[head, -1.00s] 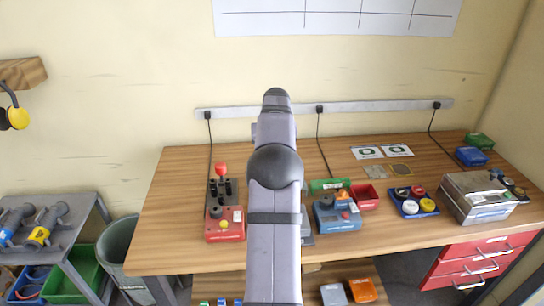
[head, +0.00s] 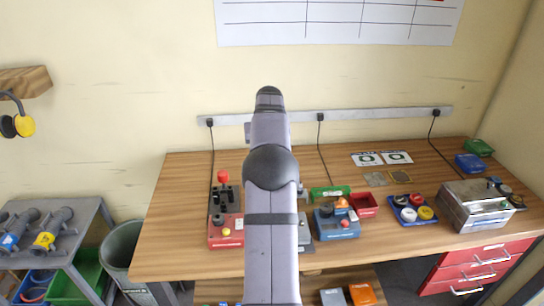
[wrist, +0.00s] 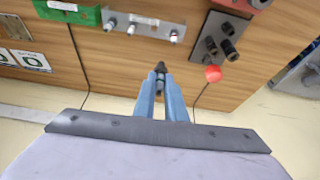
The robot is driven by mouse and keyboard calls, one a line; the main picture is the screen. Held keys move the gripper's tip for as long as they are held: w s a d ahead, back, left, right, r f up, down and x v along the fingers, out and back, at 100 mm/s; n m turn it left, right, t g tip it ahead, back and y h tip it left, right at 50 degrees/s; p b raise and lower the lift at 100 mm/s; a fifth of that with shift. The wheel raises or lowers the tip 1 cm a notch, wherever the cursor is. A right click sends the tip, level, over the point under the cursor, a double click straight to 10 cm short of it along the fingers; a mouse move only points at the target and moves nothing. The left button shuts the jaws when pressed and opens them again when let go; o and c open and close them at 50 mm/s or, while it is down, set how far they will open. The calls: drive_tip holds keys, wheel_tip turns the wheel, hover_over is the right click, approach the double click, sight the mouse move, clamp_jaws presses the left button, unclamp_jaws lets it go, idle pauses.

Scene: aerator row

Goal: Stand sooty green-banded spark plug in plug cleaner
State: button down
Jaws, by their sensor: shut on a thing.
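In the wrist view my gripper (wrist: 161,90) has its two blue fingers close together on a small dark piece, probably the spark plug (wrist: 160,68). Its green band cannot be made out. In the head view my arm hides the gripper and the held piece. A red box with a yellow button (head: 226,231) stands on the bench left of my arm. A blue box with an orange-red top part (head: 337,224) stands right of my arm. I cannot tell which box is the plug cleaner.
A metal rack with several plugs (wrist: 143,25) lies ahead of the fingers, beside a green tray (wrist: 66,11). A dark plate with black posts (wrist: 218,37) and a red ball knob (wrist: 213,73) is close on the right.

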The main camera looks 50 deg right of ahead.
drive_tip(key=w+a+r+n+p, duration=0.1)
drive_tip(key=w+a+r+p, duration=0.15)
drive_tip(key=a, duration=0.25)
drive_tip(key=w+a+r+n+p, duration=0.1)
drive_tip(key=w+a+r, duration=0.15)
drive_tip(key=a, duration=0.35)
drive_tip(key=s+a+f+n+t+y, duration=0.1)
drive_tip(key=s+a+f+n+y, duration=0.1)
drive_tip(key=a+f+n, duration=0.4)
drive_tip(key=a+f+y, duration=0.1)
drive_tip(key=a+f, duration=0.1)
drive_tip(key=a, duration=0.1)
drive_tip(key=shift+s+p, duration=0.2)
drive_tip(key=shift+p, duration=0.15)
drive_tip(key=shift+f+b, duration=1.7)
drive_tip(key=shift+f, duration=0.85)
